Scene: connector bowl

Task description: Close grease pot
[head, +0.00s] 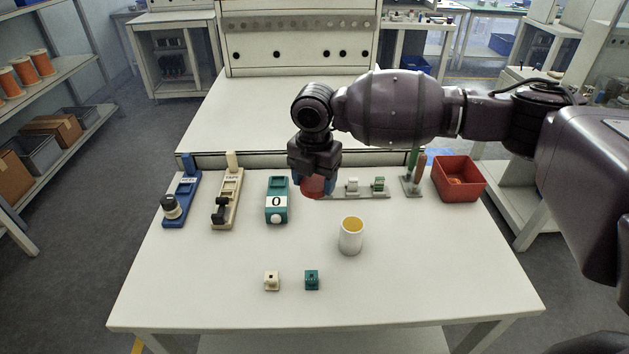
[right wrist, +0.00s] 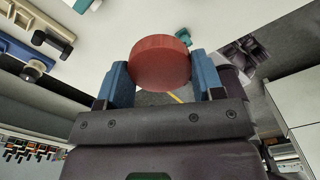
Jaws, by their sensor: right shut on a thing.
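The grease pot (head: 351,236) is a white open cylinder with yellow grease inside, standing upright on the front half of the table. My right gripper (head: 312,184) is shut on a round red lid (head: 312,187), behind and to the left of the pot and above the table. In the right wrist view the red lid (right wrist: 160,63) sits between the two blue fingertips of the gripper (right wrist: 160,75). The pot cannot be made out in the right wrist view. My left gripper is not in view.
Blue (head: 181,197), beige (head: 228,198) and teal (head: 277,199) devices stand on the left of the table (head: 430,270). A red bin (head: 459,178) is at the back right. Small cream (head: 272,281) and teal (head: 312,280) connectors lie in front. The right front is clear.

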